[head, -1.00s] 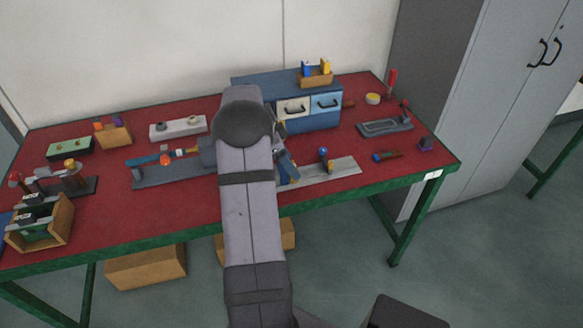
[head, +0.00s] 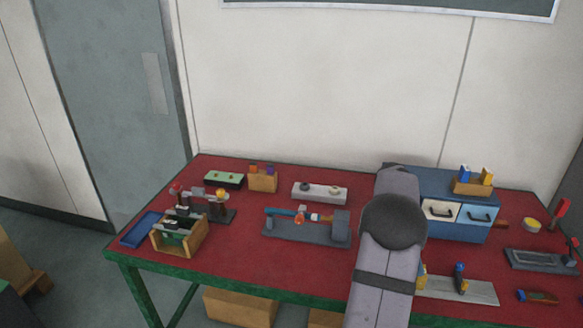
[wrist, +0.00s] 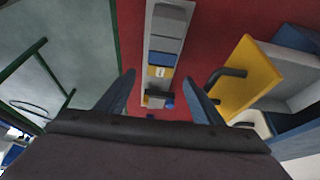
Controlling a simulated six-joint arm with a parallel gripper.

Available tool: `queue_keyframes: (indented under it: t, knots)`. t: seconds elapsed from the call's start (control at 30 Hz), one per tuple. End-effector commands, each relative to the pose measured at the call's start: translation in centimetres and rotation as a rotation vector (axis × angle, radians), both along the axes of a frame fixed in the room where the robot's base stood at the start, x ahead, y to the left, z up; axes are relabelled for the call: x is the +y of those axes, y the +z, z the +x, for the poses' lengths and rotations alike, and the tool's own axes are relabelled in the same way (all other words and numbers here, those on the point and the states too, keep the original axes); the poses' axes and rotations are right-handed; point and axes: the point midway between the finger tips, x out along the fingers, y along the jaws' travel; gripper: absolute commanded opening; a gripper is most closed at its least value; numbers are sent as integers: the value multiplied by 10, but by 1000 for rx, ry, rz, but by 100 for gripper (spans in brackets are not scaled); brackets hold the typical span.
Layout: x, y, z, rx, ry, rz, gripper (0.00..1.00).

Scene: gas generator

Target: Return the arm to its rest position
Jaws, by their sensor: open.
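My arm (head: 385,285) reaches up over the middle of the red table in the head view. Its upper end is in front of the left part of the blue drawer cabinet (head: 452,184), and my gripper is hidden behind it. In the wrist view my gripper (wrist: 160,92) has its two blue-grey fingers spread wide apart with nothing held between them. Past the fingers lies a pale plate carrying grey blocks (wrist: 167,45) and a blue and yellow piece. A yellow panel with a dark handle (wrist: 245,75), apparently a drawer front, stands right of the right finger.
A grey fixture (head: 300,231) lies left of my arm, and a pale plate (head: 465,290) lies right of it. A wooden box (head: 181,236) stands at the table's left. Small wooden holder (head: 473,187) sits on the cabinet. Red table surface (head: 250,265) near the front left is clear.

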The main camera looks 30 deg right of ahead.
Motion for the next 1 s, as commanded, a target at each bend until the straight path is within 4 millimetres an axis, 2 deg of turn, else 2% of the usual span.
queue_keyframes:
  t: [0.17,0.27,0.37,0.43,0.53,0.6,0.67,0.7,0.8,0.9,1.0]
  knots:
    - [24,5,18,5,113,37,61]
    - [54,9,37,12,254,82,61]
    - [104,15,61,27,476,147,61]
    - [150,19,75,41,672,201,61]
    - [218,24,86,63,969,274,61]
    - [266,25,84,82,1177,320,61]
    - [305,26,78,98,1355,357,61]
    - [329,26,72,109,1469,378,61]
    - [382,24,51,137,1735,422,61]
    - [421,21,27,161,1955,453,61]
    - [446,18,6,183,2122,474,61]
